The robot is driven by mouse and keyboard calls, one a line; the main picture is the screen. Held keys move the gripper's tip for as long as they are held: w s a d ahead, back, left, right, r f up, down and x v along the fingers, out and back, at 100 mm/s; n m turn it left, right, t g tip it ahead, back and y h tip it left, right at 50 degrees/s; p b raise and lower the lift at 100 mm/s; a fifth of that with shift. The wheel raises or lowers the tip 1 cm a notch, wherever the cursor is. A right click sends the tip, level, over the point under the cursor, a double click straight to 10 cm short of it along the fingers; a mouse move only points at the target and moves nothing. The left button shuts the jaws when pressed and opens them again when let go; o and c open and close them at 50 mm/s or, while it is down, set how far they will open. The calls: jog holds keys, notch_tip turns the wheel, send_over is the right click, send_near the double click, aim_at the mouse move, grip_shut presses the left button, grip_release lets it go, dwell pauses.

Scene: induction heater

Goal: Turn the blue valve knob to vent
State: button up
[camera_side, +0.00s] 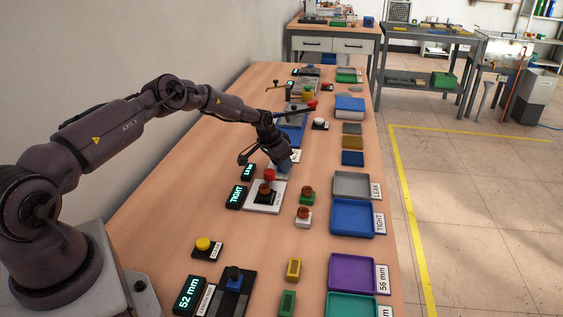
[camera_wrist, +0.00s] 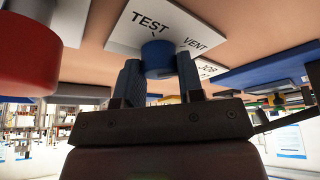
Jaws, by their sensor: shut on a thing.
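A small dark mark shows at the knob's edge close to the TEST lettering; the exact setting is hard to tell. In the side view my gripper (camera_side: 283,158) points down at the knob, which is mostly hidden by the fingers there.
A red knob (camera_wrist: 28,45) is close at left in the wrist view. In the side view a red-topped fixture (camera_side: 269,175) stands just in front of my gripper, beside a TIGHT display (camera_side: 237,196). Grey LEAK (camera_side: 351,185) and blue TIGHT (camera_side: 351,217) trays lie at right.

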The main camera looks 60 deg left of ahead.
dwell(0.3)
jog(key=o, duration=0.9)
jog(key=v, duration=1.3)
jog(key=shift+w, duration=0.1)
